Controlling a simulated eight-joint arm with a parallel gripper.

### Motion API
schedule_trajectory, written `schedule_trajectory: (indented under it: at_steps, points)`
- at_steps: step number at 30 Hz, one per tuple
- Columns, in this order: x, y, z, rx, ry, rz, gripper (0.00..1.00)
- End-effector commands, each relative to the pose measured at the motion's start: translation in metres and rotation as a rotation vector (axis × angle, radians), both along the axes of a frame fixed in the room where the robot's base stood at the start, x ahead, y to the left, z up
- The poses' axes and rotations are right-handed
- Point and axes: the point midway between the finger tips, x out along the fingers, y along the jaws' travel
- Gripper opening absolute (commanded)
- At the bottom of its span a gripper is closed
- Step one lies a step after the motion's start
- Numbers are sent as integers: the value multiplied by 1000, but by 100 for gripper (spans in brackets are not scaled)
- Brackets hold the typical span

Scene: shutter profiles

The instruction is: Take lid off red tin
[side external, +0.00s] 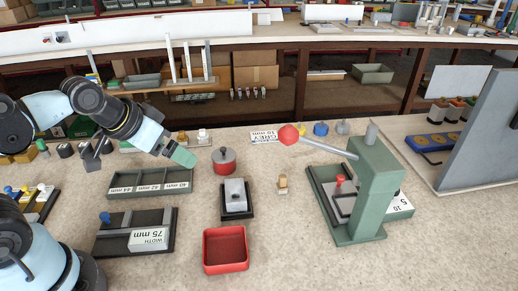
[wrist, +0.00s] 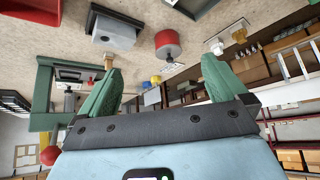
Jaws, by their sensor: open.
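The red tin (side external: 224,168) stands upright on the bench, with a dark grey lid (side external: 223,154) on top that has a small knob. In the wrist view the red tin (wrist: 168,38) shows upside down, its grey lid (wrist: 170,54) still on it. My gripper (side external: 182,157) is to the left of the tin in the side view, raised above the bench and apart from it. In the wrist view my gripper (wrist: 163,80) has its two green fingers spread wide with nothing between them.
A green lever press (side external: 370,190) with a red ball handle (side external: 289,134) stands to the right. A red open tray (side external: 226,232), a dark block fixture (side external: 236,200) and a grey compartment tray (side external: 150,183) surround the tin.

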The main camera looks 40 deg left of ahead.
Motion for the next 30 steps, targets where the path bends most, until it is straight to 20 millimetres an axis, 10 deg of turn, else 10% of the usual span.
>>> schedule_trajectory:
  at_steps: [15,30]
  points:
    - [80,5,45,87,292,-164,99]
    - [160,11,30,118,574,-352,99]
